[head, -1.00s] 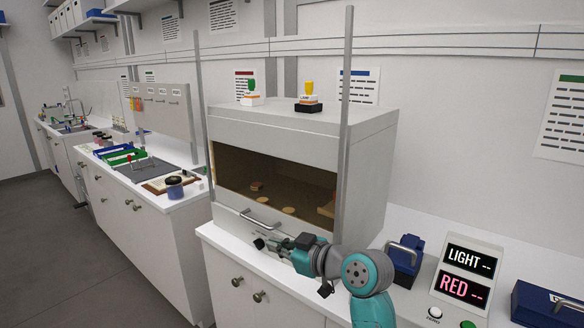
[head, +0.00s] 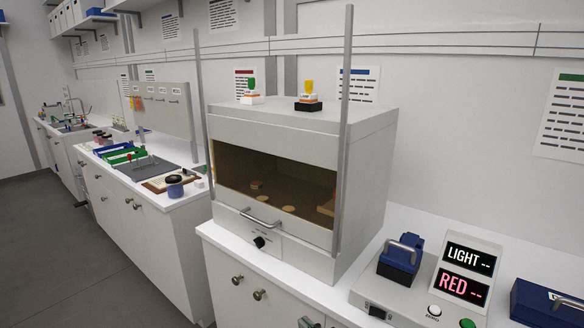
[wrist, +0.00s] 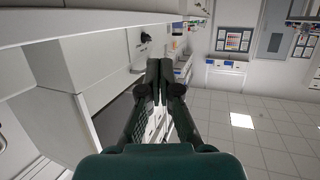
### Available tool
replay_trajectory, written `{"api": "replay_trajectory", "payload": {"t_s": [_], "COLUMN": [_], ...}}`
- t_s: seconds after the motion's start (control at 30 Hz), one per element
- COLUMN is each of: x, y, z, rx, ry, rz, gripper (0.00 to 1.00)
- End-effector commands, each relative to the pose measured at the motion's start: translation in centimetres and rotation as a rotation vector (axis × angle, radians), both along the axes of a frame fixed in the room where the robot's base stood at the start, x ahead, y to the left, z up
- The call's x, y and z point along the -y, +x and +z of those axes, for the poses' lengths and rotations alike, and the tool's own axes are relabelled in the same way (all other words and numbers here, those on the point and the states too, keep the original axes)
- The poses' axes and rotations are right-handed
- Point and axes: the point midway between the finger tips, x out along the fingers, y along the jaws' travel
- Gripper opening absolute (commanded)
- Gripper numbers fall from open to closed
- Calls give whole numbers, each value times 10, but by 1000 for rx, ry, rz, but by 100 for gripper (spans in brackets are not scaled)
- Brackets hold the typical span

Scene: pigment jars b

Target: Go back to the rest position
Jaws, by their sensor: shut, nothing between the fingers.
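My gripper (wrist: 160,82) shows in the wrist view with its two dark fingers together and nothing between them.
The grey fume hood (head: 290,132) stands on the white counter (head: 214,236), its front partly open with several flat discs inside. To its right are a blue handled block (head: 398,262) and a LIGHT/RED display (head: 464,272).

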Motion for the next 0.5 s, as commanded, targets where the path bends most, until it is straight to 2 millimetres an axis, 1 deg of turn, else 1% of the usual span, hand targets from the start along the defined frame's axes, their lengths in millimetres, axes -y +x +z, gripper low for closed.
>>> {"api": "replay_trajectory", "payload": {"t_s": [0.03, 0.17, 0.2, 0.37, 0.5], "x": [7, 27, 33, 56, 75], "y": [-14, -47, -58, -105, -149], "z": [-19, -53, -62, -95, -116], "rx": [-17, -38, -43, -61, -70], "ry": [7, 21, 25, 37, 39], "rz": [-30, -110, -133, -224, -295], "gripper": [0, 0, 0, 0, 0]}}
